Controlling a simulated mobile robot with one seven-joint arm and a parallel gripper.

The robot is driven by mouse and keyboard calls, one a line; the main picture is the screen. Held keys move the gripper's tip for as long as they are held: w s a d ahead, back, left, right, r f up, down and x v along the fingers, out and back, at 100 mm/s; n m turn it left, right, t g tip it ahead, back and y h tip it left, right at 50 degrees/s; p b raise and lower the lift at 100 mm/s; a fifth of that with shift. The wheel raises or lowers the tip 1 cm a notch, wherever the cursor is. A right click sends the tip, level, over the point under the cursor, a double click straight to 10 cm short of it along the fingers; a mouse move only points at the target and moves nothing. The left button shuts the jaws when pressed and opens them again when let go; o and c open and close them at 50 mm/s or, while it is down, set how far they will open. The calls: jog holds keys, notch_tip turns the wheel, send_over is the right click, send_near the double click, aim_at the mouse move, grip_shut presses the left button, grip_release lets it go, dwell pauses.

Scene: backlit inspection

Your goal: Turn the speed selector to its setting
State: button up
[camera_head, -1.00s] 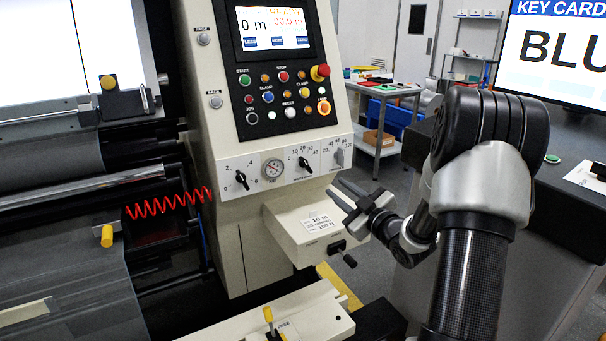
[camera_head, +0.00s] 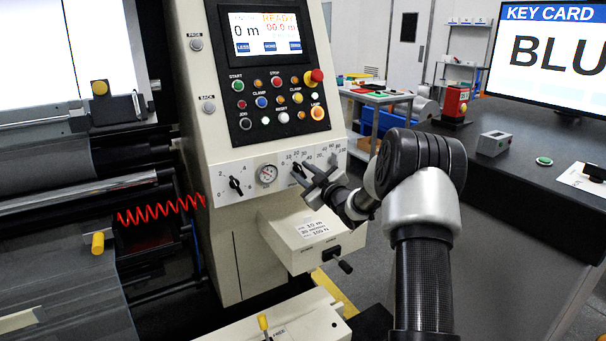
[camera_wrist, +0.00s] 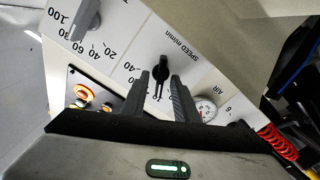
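The speed selector is a black knob (camera_wrist: 160,70) on the cream panel, beside the printed words "SPEED m/min"; in the head view the knob (camera_head: 298,169) is partly covered by my gripper. My gripper (camera_wrist: 160,77) is open, with one finger on each side of the knob and a small gap showing at both sides. In the head view my gripper (camera_head: 305,176) is right in front of the panel. Which mark the knob points to is not clear. A small label (camera_head: 313,228) below reads 10 m, a line that looks like 30 m/min, and 100 N.
A grey knob (camera_wrist: 85,20) with a scale to 100 is close by. A round gauge (camera_head: 267,175) and the black air knob (camera_head: 236,184) are to the left. Buttons and a screen (camera_head: 265,34) are above. A crank handle (camera_head: 338,259) sticks out below.

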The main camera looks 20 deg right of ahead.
grip_shut()
jog(key=shift+m, duration=0.3)
jog(key=m+p, duration=0.1)
jog(key=m, duration=0.2)
jog(key=m+p, duration=0.1)
jog(key=m, duration=0.3)
jog(key=m+p, duration=0.1)
jog(key=m, duration=0.3)
jog(key=shift+d+p, duration=0.25)
jog(key=shift+p, duration=0.15)
dwell(0.4)
grip_release()
